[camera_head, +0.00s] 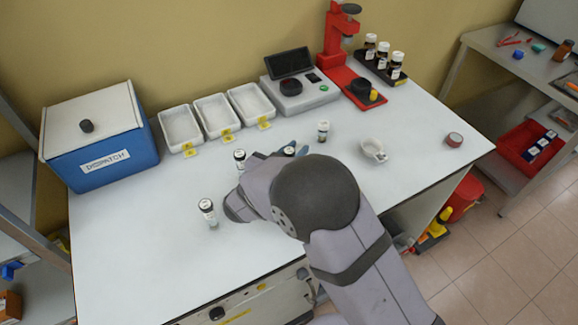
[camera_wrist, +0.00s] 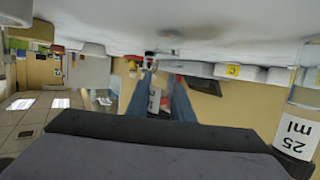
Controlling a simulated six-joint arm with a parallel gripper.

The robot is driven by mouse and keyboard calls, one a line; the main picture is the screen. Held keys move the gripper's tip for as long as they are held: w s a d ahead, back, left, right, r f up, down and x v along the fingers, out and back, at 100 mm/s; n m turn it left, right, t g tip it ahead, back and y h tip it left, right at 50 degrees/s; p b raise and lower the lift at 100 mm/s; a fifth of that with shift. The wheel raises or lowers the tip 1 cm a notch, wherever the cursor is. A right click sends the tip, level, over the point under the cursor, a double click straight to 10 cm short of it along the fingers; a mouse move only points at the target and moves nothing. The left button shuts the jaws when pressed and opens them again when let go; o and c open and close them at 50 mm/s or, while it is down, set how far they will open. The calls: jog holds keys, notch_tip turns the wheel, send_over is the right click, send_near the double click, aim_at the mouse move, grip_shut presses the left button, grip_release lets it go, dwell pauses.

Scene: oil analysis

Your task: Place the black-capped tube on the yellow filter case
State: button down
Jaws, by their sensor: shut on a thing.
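My gripper (camera_head: 290,150), with blue fingers, is beyond my wrist link near the middle of the bench. In the wrist view the fingers (camera_wrist: 160,88) close around a tube with a white label (camera_wrist: 154,100). Its dark cap (camera_head: 289,151) shows in the head view; its lower part is hidden by my arm. I cannot clearly identify a yellow filter case; a small yellow object (camera_head: 374,95) is by the red stand.
A blue dispatch box (camera_head: 100,165) and white trays (camera_head: 215,112) line the back left. A grey instrument (camera_head: 310,102), red stand (camera_head: 335,50) and bottle rack (camera_head: 382,70) stand behind. A tube (camera_head: 323,131), white bowl (camera_head: 373,149) and round red item (camera_head: 454,139) are right.

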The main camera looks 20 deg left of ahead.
notch_tip(320, 180, up, 10)
dwell(0.7)
jog(key=w+d+r+m+g+h+p, duration=0.1)
jog(key=w+d+r+m+h+p, duration=0.2)
jog(key=d, duration=0.5)
jog(key=w+d+r+m+g+h+p, duration=0.1)
jog(key=w+d+r+p, duration=0.25)
jog(key=d, duration=0.55)
jog(key=w+d+r+h+p, duration=0.1)
jog(key=d+p, duration=0.2)
jog(key=d, duration=0.8)
jog(key=d+r+p, duration=0.2)
jog(key=d+p, duration=0.1)
jog(key=d, duration=0.8)
jog(key=s+a+f+n+y, duration=0.2)
jog(key=s+a+n+y, duration=0.1)
jog(key=a, duration=0.5)
jog(key=s+a+f+n+y, duration=0.2)
jog(key=s+a+n+y, duration=0.1)
jog(key=a+n+y, duration=0.2)
jog(key=s+a+f+n+y+p, duration=0.1)
jog(key=s+a+f+n+y, duration=0.2)
jog(key=a+n+y, duration=0.2)
jog(key=a+y, duration=0.3)
jog(key=a, duration=0.4)
jog(key=shift+s, duration=0.35)
jog(key=shift+d, duration=0.1)
